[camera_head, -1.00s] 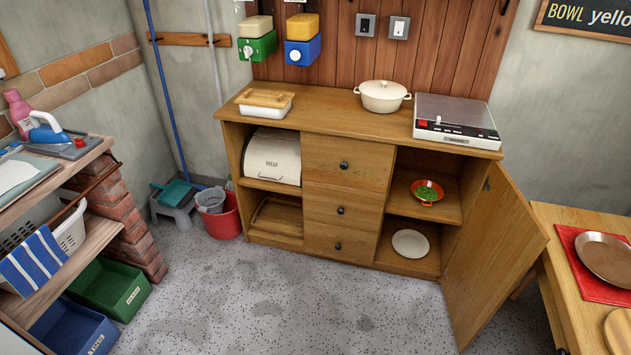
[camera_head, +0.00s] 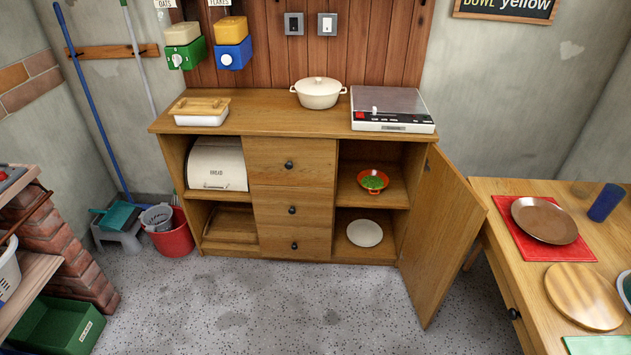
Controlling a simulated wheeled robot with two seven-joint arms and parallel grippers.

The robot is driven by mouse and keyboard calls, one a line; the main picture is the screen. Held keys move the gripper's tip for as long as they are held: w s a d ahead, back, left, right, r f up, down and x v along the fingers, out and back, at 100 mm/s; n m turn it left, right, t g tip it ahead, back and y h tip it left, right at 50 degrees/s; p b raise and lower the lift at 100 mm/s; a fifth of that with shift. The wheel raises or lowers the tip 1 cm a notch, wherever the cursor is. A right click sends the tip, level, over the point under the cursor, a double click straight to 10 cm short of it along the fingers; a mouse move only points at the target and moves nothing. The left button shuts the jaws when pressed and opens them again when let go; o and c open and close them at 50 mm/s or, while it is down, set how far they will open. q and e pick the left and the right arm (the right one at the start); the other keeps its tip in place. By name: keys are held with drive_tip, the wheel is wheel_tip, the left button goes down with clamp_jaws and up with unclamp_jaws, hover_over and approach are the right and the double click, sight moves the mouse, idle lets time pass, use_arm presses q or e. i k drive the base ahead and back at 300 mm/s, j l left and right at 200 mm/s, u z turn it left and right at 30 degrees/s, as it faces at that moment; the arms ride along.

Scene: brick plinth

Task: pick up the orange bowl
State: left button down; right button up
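The orange bowl (camera_head: 373,187) stands upright on the middle shelf of the right-hand compartment of the wooden cabinet (camera_head: 291,143). It is red-orange outside and holds something green. The cabinet door (camera_head: 442,235) on that side stands open, swung out to the right. A white plate (camera_head: 364,233) lies on the compartment floor below the bowl. Neither of my grippers shows in the view.
A table (camera_head: 510,265) with a red mat (camera_head: 510,232), a brown plate (camera_head: 545,220), a round board (camera_head: 584,297) and a blue cup (camera_head: 605,202) stands at right. A red bucket (camera_head: 171,240) is left of the cabinet. The speckled floor in front is clear.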

sight(373, 180)
drive_tip(key=i+j, duration=0.15)
drive_tip(key=i, duration=0.2)
drive_tip(key=i+j, duration=0.1)
drive_tip(key=i, duration=0.25)
drive_tip(key=i+z, duration=0.15)
drive_tip(key=z, duration=0.3)
drive_tip(key=i+j+z, duration=0.1)
drive_tip(key=z, duration=0.3)
drive_tip(key=i+j+z, duration=0.1)
drive_tip(key=j+z, duration=0.15)
drive_tip(key=z, duration=0.75)
